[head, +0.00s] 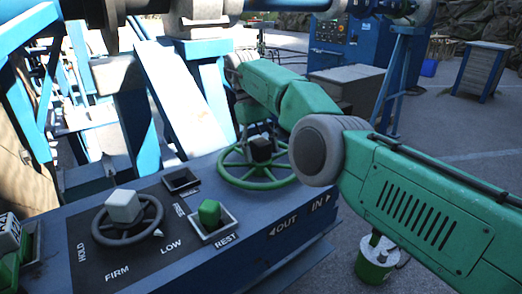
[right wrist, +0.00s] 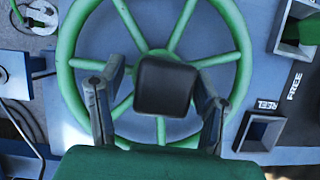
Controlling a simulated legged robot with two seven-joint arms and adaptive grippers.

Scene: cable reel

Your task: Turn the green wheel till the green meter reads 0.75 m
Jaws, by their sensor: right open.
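The green wheel (head: 232,178) lies flat on the blue console, right of its middle in the head view. A black knob (head: 261,149) stands over its hub. My right gripper (head: 258,130) points down over the wheel. In the right wrist view, the wheel (right wrist: 68,55) fills the middle. There my right gripper (right wrist: 157,80) is open, one finger on each side of the black knob (right wrist: 165,88), with gaps visible. I cannot tell whether the fingers touch the spokes. I cannot make out a green meter or its reading. My left gripper is not in view.
Left of the wheel are a dark handwheel with a white cube (head: 123,206) and a green block (head: 209,212) in a square socket. OUT and IN arrows (head: 300,217) mark the console's front. A green-and-white bucket (head: 376,262) stands on the ground beyond it.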

